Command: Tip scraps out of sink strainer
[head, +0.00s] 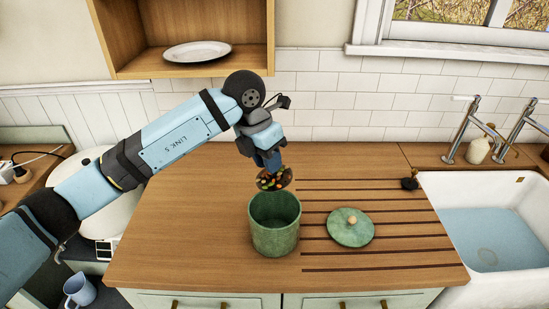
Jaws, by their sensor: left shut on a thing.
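The sink strainer (285,174) is a small dark dish with colourful scraps in it. My left gripper (270,164) is shut on it and holds it just above the back rim of a green bin (274,235). The strainer looks tilted slightly, and the scraps still show in it. The bin stands open and upright on the wooden worktop, and its inside looks dark green. My right gripper is not in view.
A white sink (448,204) with blue water is at the right, with two taps (462,130) and a soap bottle (480,147) behind it. A small black item (409,183) sits near its edge. A wooden shelf with a white plate (197,51) hangs above. The worktop left of the bin is clear.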

